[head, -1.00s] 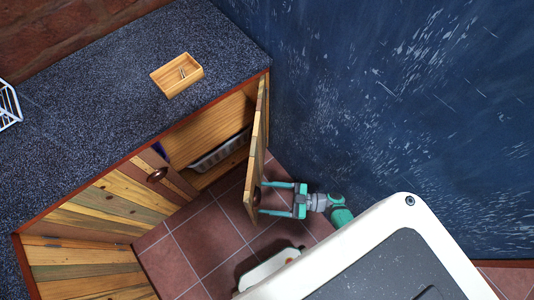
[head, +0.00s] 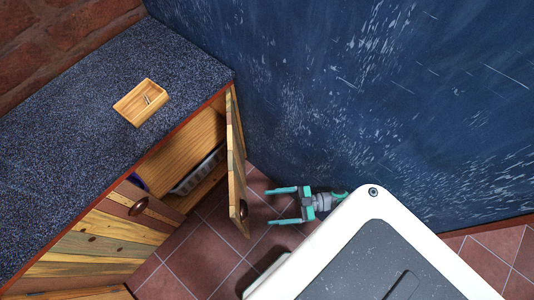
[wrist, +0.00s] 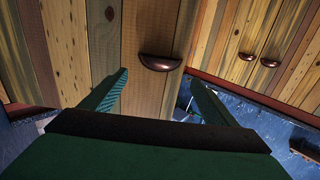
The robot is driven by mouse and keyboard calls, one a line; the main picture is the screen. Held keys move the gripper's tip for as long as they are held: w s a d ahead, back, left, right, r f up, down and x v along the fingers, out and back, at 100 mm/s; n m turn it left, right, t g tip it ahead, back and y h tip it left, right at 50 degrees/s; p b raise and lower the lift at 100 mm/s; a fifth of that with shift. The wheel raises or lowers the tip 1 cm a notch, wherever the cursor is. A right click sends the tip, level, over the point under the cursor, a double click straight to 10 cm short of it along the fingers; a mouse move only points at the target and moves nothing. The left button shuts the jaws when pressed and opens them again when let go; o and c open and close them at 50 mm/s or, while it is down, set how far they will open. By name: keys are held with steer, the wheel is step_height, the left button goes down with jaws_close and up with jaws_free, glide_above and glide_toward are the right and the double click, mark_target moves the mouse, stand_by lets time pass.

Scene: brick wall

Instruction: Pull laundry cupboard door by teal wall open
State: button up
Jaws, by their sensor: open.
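The cupboard door (head: 237,165) by the blue-teal wall (head: 330,90) stands wide open, swung out from the wooden cupboard. Its dark cup handle (head: 243,209) is near its lower outer edge in the head view. In the wrist view the same handle (wrist: 160,62) shows ahead, above and between my fingertips. My gripper (head: 276,205) is open and empty, to the right of the door and apart from it. The cupboard's inside shows a wooden shelf and a pale basket (head: 197,172); the rest is hidden by the door and counter.
A speckled dark counter (head: 70,130) tops the cupboard, with a small wooden tray (head: 141,102) on it. A neighbouring door with a dark handle (head: 139,206) is shut. Tiled floor (head: 200,255) lies clear in front.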

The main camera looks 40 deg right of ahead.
steer(key=shift+c, duration=0.3)
steer(key=shift+r, duration=0.1)
steer(key=c, duration=1)
steer(key=shift+s+r+h, duration=0.15)
steer(key=shift+r+h, duration=0.15)
steer(key=c, duration=0.5)
steer(key=r+t+h, duration=0.1)
steer(key=s+a+r+t+h, duration=0.1)
steer(key=a+r, duration=0.1)
steer(key=r, duration=0.1)
steer(key=shift+s+m+t+h, duration=0.2)
steer(key=shift+m+t+h, duration=0.2)
jaws_close()
steer(key=s+a+r+m+t+h, duration=0.1)
steer(key=s+a+r+m+h, duration=0.2)
steer(key=a+r+m+h, duration=0.6)
steer(key=a+r+h, duration=0.2)
steer(key=a+r, duration=0.6)
steer(key=r, duration=0.4)
steer(key=shift+a+r+m+t, duration=0.2)
steer(key=shift+a+m+t, duration=0.1)
steer(key=shift+m, duration=0.1)
